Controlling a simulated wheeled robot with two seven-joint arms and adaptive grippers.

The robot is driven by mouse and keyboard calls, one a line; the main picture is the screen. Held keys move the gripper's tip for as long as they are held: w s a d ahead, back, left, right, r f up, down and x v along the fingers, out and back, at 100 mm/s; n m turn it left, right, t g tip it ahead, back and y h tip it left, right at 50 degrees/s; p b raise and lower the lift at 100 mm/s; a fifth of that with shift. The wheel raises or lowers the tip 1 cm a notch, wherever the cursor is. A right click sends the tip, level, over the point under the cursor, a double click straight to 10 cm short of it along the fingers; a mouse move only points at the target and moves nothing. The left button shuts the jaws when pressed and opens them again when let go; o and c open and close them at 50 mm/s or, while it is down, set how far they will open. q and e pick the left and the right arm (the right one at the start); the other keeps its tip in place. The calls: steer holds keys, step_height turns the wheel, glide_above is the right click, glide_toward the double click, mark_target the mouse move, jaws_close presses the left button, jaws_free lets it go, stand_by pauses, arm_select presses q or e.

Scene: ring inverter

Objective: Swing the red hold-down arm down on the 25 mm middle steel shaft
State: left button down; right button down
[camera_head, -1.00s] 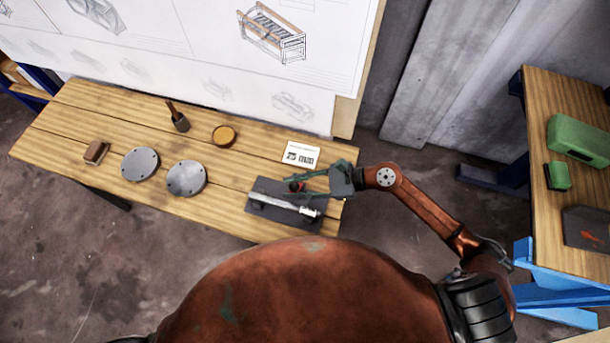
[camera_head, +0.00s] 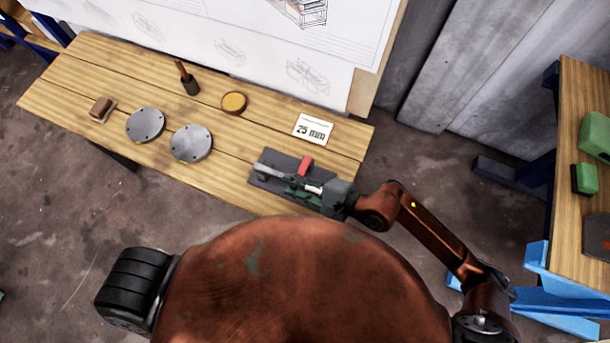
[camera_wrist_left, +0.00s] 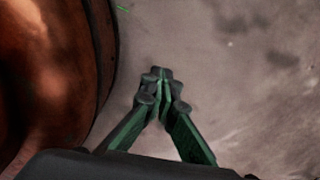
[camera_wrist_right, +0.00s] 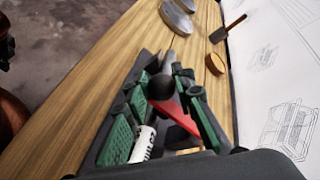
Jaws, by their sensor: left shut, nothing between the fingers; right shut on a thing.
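A steel shaft (camera_head: 266,170) lies lengthwise on a dark fixture plate (camera_head: 263,183) near the bench's right end. Its white marked part (camera_wrist_right: 144,143) shows in the right wrist view. The red hold-down arm (camera_head: 306,164) slants across the fixture; it also shows in the right wrist view (camera_wrist_right: 176,116). My right gripper (camera_head: 291,186) is shut around the dark round knob (camera_wrist_right: 160,87) at the red arm's end, above the shaft. Whether the arm touches the shaft is hidden. My left gripper (camera_wrist_left: 162,75) is shut and empty above the floor, outside the head view.
A 25 mm card (camera_head: 313,128) lies behind the fixture. Two grey discs (camera_head: 191,143), a brown block (camera_head: 102,108), an orange round dish (camera_head: 233,102) and a wooden-handled tool (camera_head: 189,82) stand further left. A drawing board rises behind the bench. Another bench (camera_head: 577,115) is at right.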

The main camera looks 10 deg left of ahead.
steer(key=shift+w+d+f, duration=0.1)
steer(key=shift+w+f, duration=0.2)
steer(key=shift+f, duration=0.05)
arm_select(q)
steer(key=shift+s+f, duration=0.2)
steer(key=shift+s, duration=0.55)
arm_select(e)
steer(key=shift+f, duration=0.1)
arm_select(q)
steer(key=shift+w, duration=0.15)
arm_select(e)
steer(key=c, duration=1.7)
jaws_free()
steer(key=shift+o, duration=0.2)
steer(key=shift+s, duration=0.2)
arm_select(q)
steer(key=shift+w, duration=0.25)
arm_select(e)
steer(key=v, duration=1.2)
steer(key=shift+w, duration=0.15)
